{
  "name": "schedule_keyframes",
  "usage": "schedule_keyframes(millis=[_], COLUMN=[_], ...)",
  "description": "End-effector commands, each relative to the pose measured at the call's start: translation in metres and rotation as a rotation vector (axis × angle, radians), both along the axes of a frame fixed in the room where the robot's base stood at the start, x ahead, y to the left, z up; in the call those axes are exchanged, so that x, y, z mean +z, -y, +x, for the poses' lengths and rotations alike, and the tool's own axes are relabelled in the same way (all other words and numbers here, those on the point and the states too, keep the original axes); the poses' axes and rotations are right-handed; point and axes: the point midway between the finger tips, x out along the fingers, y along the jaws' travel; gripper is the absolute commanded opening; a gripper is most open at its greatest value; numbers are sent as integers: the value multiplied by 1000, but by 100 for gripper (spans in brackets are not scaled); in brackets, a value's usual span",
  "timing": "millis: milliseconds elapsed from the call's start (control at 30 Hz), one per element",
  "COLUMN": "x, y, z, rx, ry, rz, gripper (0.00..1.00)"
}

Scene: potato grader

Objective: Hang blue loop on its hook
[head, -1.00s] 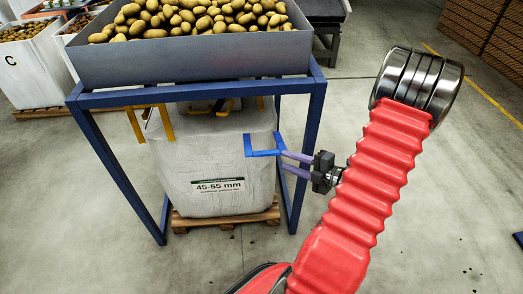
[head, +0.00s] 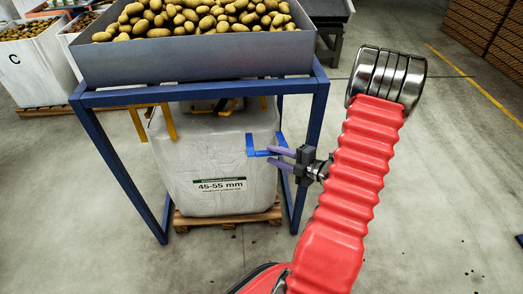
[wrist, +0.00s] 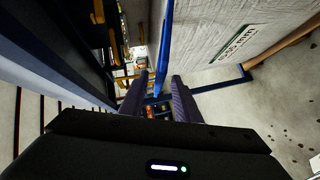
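The blue loop (head: 262,153) stands out from the upper right front corner of the white bulk bag (head: 205,165) in the head view. My gripper (head: 271,156) comes from the right, its two purple fingers at the loop's right part. The fingers are apart. In the wrist view, my gripper (wrist: 158,95) also shows open, with blue material in and beyond the gap; I cannot tell which part is the loop. It does not look clamped. I cannot make out the blue loop's hook; orange-yellow pieces (head: 169,122) show at the bag's left corner.
A blue frame (head: 318,115) carries a grey hopper (head: 200,67) full of potatoes above the bag. Its right front leg stands close to my gripper. The bag rests on a wooden pallet (head: 228,220). Open concrete floor lies to the right.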

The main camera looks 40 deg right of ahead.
Motion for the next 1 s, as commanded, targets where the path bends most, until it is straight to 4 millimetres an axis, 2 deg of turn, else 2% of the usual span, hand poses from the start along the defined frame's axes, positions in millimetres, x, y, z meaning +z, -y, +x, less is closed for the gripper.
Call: schedule_keyframes(millis=[300, 500, 867, 1000], x=[-11, -16, -17, -17], y=[-11, -15, -15, -16], z=[42, 61, 65, 65], rx=[4, 3, 2, 2], ry=[0, 0, -1, -1], rz=[1, 0, 0, 0], gripper=[30, 30, 30, 21])
